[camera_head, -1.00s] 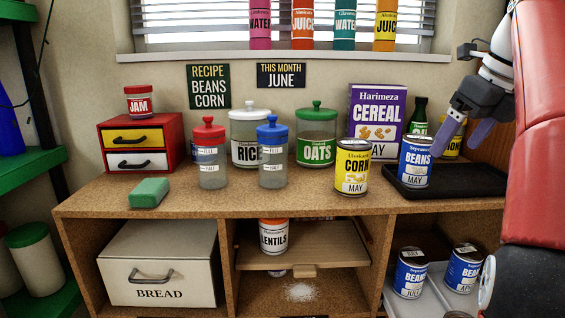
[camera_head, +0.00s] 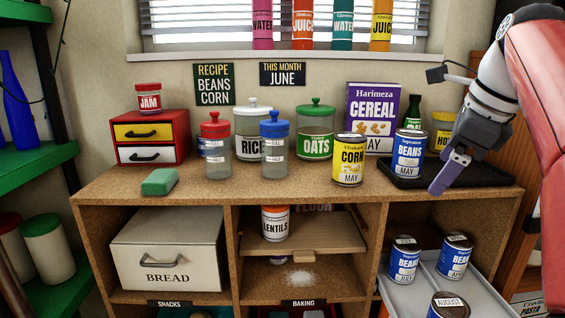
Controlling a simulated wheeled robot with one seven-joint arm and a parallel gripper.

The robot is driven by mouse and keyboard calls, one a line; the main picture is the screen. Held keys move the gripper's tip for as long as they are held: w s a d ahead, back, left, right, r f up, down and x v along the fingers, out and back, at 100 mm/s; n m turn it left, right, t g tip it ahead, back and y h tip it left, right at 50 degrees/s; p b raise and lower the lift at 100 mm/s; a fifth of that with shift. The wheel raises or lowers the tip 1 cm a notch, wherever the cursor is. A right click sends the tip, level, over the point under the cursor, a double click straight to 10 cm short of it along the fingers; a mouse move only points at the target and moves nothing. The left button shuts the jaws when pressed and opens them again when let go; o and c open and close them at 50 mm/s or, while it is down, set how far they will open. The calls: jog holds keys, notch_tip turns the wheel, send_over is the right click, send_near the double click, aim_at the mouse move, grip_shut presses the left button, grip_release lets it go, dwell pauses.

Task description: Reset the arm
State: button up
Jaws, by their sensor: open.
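My gripper (camera_head: 447,174) is at the right, with purple-grey fingers pointing down and to the left. It is open and holds nothing. In the picture its fingers cover part of the front of the black tray (camera_head: 492,175). A blue beans can (camera_head: 408,163) marked MAY stands upright on the tray's left part, left of my fingers with a visible gap. My red and white arm comes down from the upper right and hides what lies behind it.
A corn can (camera_head: 349,165), cereal box (camera_head: 373,105) and oats jar (camera_head: 316,140) stand left of the tray. A green bottle (camera_head: 413,108) stands behind. Several blue cans sit on a pulled-out light tray (camera_head: 476,298) below. The counter's front edge (camera_head: 300,194) is clear.

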jog(key=s+a+f+n, duration=0.3)
jog(key=s+f+n, duration=0.2)
jog(key=f+n, duration=0.3)
jog(key=s+a+f+n+h, duration=0.1)
jog(key=s+a+f+n, duration=0.3)
jog(key=f+n, duration=0.4)
jog(key=s+a+f+n+t, duration=0.1)
jog(key=s+a+f+n, duration=0.3)
jog(key=f, duration=0.7)
jog(key=s+n, duration=0.2)
jog(key=n, duration=0.2)
jog(key=shift+s+n+h, duration=0.3)
jog(key=shift+s+h, duration=0.1)
jog(key=shift+a+r, duration=0.1)
